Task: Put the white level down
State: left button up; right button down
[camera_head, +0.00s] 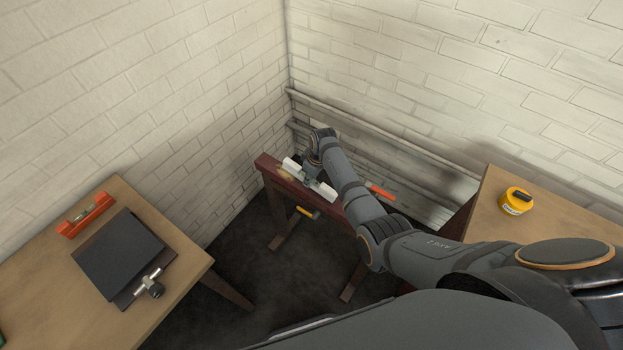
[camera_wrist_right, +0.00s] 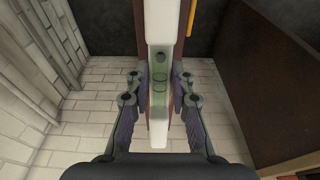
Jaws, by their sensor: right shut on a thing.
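The white level (camera_head: 325,190) is at the dark red sawhorse beam (camera_head: 268,168) in the corner, lying roughly along it. My right gripper (camera_head: 312,173) reaches down from above and is around the level's middle. In the right wrist view the level (camera_wrist_right: 159,30) runs between the two fingers of my right gripper (camera_wrist_right: 159,85), which are shut on its sides. The beam shows behind it. I cannot tell whether the level touches the beam. My left gripper is not in view.
A yellow tape measure (camera_head: 516,201) is on the right table (camera_head: 490,228). An orange-handled tool (camera_head: 382,192) is near the beam's right end. Brick walls stand close behind.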

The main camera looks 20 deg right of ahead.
jog(key=shift+w+a+f+g+h+b, duration=0.2)
jog(key=shift+f+g+h+b, duration=0.15)
jog(key=shift+b, duration=0.4)
jog(key=shift+d, duration=0.1)
